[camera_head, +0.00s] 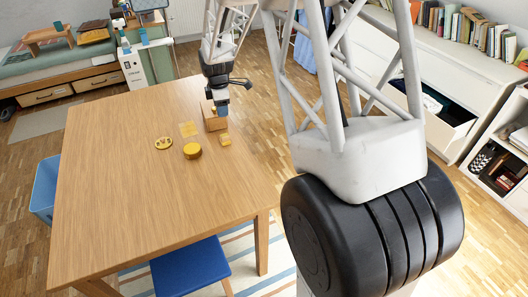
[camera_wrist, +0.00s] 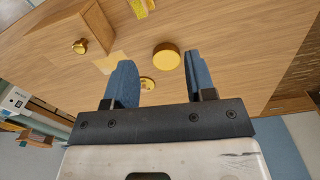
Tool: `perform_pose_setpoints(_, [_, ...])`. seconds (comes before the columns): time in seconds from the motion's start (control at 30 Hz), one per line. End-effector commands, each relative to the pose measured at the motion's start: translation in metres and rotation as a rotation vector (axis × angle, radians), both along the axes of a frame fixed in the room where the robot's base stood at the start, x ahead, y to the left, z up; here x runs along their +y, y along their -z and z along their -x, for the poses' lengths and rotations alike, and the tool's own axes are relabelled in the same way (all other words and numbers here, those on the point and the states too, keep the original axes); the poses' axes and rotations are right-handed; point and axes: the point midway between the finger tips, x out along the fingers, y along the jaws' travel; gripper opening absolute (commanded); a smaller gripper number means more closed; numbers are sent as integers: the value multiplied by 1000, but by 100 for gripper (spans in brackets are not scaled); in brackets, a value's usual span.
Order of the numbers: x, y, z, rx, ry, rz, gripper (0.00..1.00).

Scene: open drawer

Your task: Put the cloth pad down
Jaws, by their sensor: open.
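A flat pale yellow square (camera_head: 188,129), which looks like the cloth pad, lies on the wooden table (camera_head: 120,190). In the wrist view the square (camera_wrist: 110,62) lies beside a wooden box, partly behind the left finger. My gripper (camera_head: 221,108) is above the table near the box, to the right of the square. In the wrist view my gripper (camera_wrist: 160,62) has its two blue fingers apart, with nothing held between them.
A wooden box (camera_head: 211,119) with a brass knob (camera_wrist: 80,46) stands by the gripper. A yellow round block (camera_head: 192,151), a yellow disc (camera_head: 163,143) and a small yellow block (camera_head: 225,139) lie nearby. The table's left and front are clear. A blue stool (camera_head: 190,268) stands below.

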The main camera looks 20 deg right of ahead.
Motion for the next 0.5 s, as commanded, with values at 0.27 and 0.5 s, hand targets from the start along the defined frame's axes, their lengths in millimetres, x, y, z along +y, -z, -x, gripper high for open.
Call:
perform_pose_setpoints(0.27, [9,-60,57,-32,197,-6,50])
perform_pose_setpoints(0.5, [15,-102,110,-58,370,-15,50])
